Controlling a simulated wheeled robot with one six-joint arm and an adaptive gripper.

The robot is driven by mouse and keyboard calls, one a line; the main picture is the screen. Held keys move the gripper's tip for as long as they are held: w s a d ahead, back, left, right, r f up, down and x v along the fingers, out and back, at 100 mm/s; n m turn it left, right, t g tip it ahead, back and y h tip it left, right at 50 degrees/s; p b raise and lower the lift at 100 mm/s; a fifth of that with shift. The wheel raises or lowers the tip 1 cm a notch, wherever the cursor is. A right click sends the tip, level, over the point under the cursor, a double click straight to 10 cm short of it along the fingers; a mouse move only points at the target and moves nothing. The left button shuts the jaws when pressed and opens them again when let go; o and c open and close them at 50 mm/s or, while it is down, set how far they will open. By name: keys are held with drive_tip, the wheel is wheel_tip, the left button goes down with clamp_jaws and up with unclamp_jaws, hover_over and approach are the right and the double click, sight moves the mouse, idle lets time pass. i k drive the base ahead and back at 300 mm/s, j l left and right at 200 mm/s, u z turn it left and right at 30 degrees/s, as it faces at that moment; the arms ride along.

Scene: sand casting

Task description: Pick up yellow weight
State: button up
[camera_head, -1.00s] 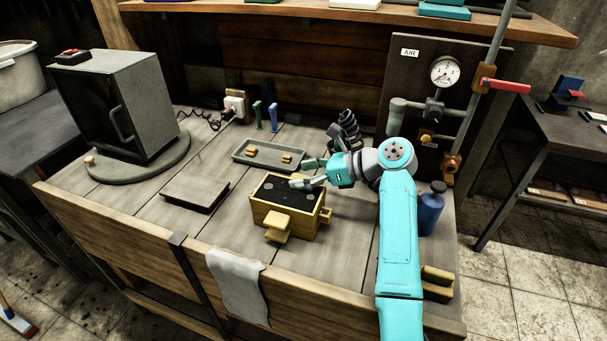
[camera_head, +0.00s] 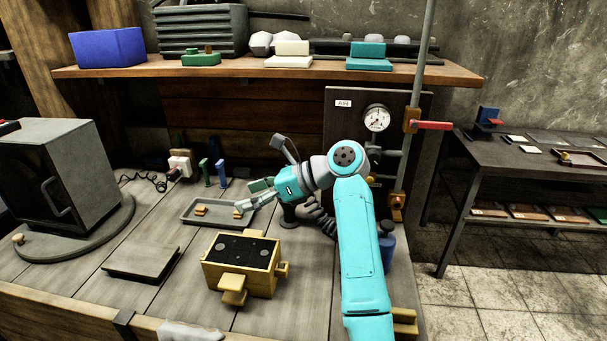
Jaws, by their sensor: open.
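Several yellow things are in view, and I cannot tell for certain which is the weight. Two small yellow pieces lie in the shallow grey tray (camera_head: 190,219): a left piece (camera_head: 201,210) and a right piece (camera_head: 237,214). A larger yellow block (camera_head: 404,322) sits at the bench's right front, partly hidden by my arm. My gripper (camera_head: 240,206) is open, with its fingers pointing left at the right end of the tray, close to the right piece. Whether they touch is too small to tell.
A yellow box (camera_head: 226,283) of black sand stands in front of the tray. A flat grey plate (camera_head: 140,261) lies left of it. A blue bottle (camera_head: 387,247) is behind my arm. The grey oven (camera_head: 62,175) stands at left, and a loaded shelf (camera_head: 270,75) runs above.

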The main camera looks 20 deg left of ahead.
sight(405, 326)
drive_tip(key=i+l, duration=0.1)
drive_tip(key=l, duration=0.35)
drive_tip(key=i+l, duration=0.1)
drive_tip(key=l, duration=0.75)
drive_tip(key=i+l, duration=0.15)
drive_tip(key=l, duration=0.25)
drive_tip(key=i+l, duration=0.1)
drive_tip(key=l, duration=0.35)
